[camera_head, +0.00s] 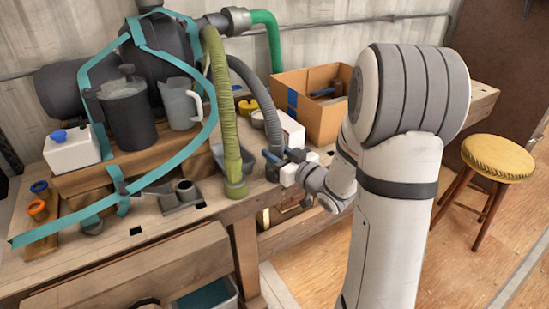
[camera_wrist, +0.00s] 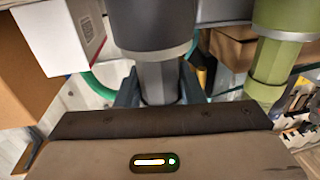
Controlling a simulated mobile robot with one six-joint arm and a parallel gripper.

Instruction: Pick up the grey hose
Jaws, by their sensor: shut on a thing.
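The grey hose (camera_head: 258,88) arcs down from a pipe fitting at the back wall to the front of the workbench. My gripper (camera_head: 272,164) is at its lower end, at the bench's front edge. In the wrist view, the hose's dark cuff (camera_wrist: 150,30) and a narrower light grey end (camera_wrist: 158,75) show. My gripper (camera_wrist: 158,92) has its two blue-grey fingers on either side of that narrow end and is shut on it. Whether the end rests on anything cannot be told.
An olive hose (camera_head: 222,110) hangs close left of the grey hose; it is at the right of the wrist view (camera_wrist: 270,70). A white box (camera_head: 292,130) and a cardboard box (camera_head: 318,118) stand behind my gripper. A yellow stool (camera_head: 498,158) is at the right.

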